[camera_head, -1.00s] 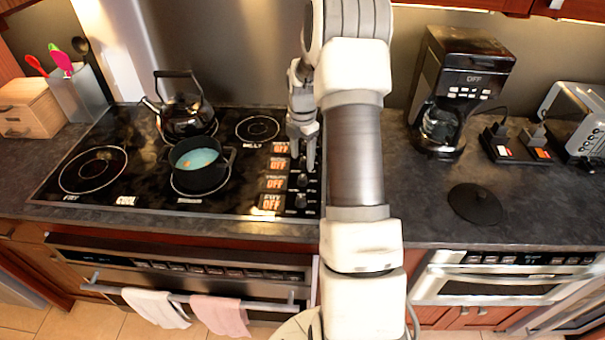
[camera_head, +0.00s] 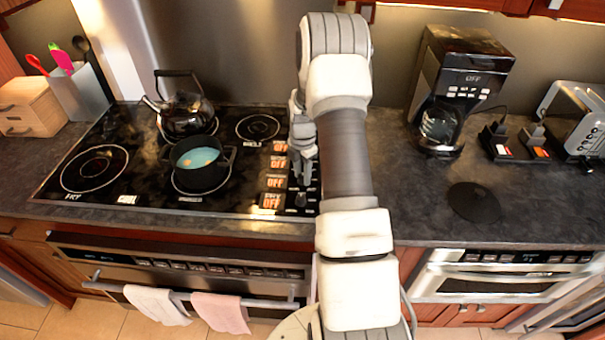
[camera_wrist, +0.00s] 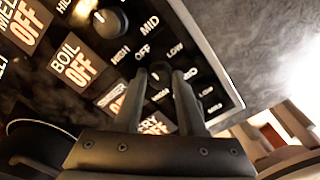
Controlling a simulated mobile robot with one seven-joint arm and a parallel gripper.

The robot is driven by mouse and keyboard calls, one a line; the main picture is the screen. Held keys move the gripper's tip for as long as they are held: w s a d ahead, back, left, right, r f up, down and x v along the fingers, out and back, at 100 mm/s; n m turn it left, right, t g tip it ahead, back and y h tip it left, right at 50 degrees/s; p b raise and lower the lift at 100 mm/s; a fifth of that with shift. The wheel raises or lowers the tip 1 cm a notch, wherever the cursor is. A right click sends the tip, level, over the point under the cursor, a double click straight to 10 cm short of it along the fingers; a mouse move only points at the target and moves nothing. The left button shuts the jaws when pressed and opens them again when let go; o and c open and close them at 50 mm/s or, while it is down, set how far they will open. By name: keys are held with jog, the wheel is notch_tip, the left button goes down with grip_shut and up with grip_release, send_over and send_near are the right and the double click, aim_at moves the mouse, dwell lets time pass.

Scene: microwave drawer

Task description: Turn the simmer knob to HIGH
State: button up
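The simmer knob (camera_wrist: 160,69) is a small dark knob, partly hidden between my fingertips in the wrist view. HIGH, MID, LOW and OFF marks are printed around the knobs. The simmer display (camera_wrist: 111,100) reads OFF; it also shows in the head view (camera_head: 276,182). My gripper (camera_wrist: 160,77) has its two fingers apart, one on either side of the knob. Whether they touch it is not clear. In the head view my gripper (camera_head: 302,182) points down over the knob column at the cooktop's right edge.
The boil knob (camera_wrist: 110,20) is close by, beside the boil display (camera_wrist: 77,66). A pot (camera_head: 200,165) of blue liquid and a kettle (camera_head: 186,115) stand on the cooktop (camera_head: 110,150). A coffee maker (camera_head: 465,75) and a black disc (camera_head: 474,203) are on the right counter.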

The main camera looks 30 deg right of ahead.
grip_shut()
